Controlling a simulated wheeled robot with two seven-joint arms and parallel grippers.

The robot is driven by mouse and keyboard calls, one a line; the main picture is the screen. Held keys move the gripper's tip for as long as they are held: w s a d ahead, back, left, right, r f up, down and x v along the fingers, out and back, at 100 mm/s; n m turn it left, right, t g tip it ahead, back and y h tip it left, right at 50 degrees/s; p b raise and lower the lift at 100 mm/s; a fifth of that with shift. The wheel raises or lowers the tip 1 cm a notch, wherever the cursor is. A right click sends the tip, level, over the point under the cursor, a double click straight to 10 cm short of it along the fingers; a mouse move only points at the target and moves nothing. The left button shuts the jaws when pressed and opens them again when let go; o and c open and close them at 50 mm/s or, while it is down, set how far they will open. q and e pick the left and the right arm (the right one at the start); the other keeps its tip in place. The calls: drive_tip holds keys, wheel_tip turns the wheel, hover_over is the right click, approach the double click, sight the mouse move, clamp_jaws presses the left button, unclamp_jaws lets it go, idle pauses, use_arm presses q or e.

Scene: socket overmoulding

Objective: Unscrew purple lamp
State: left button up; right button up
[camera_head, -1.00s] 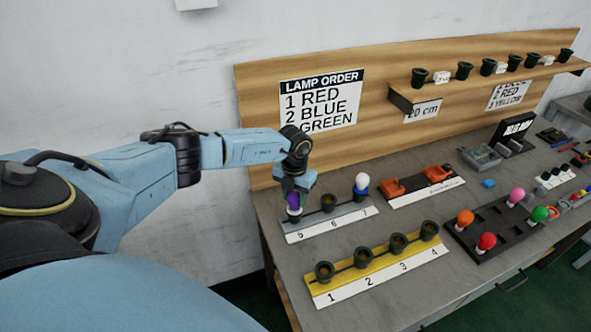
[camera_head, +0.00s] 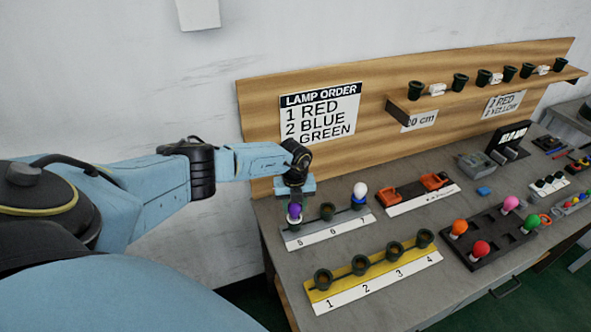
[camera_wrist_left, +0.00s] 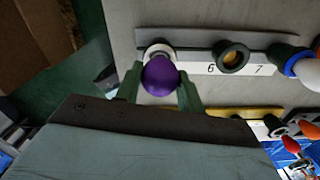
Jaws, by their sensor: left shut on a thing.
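The purple lamp (camera_head: 295,211) sits at the left end of the grey socket strip (camera_head: 306,238), at the place marked 5. In the left wrist view the purple lamp (camera_wrist_left: 160,76) lies between the two green fingers of my left gripper (camera_wrist_left: 160,92). My left gripper (camera_head: 296,203) is shut on it from above in the head view. Socket 6 (camera_head: 327,211) is empty. A white lamp (camera_head: 360,190) stands in the socket at the strip's right end. My right gripper is not in view.
A yellow strip (camera_head: 345,289) with empty sockets lies in front. A dark tray (camera_head: 505,247) with orange, red, pink and green lamps stands to the right. The wooden backboard (camera_head: 375,125) rises behind, with a lamp order sign (camera_head: 320,115). Bare table shows front right.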

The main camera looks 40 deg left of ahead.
use_arm(q)
drive_tip(key=shift+r+n, duration=0.1)
drive_tip(key=shift+n, duration=0.4)
drive_tip(key=o, duration=0.9)
drive_tip(key=shift+o, duration=0.2)
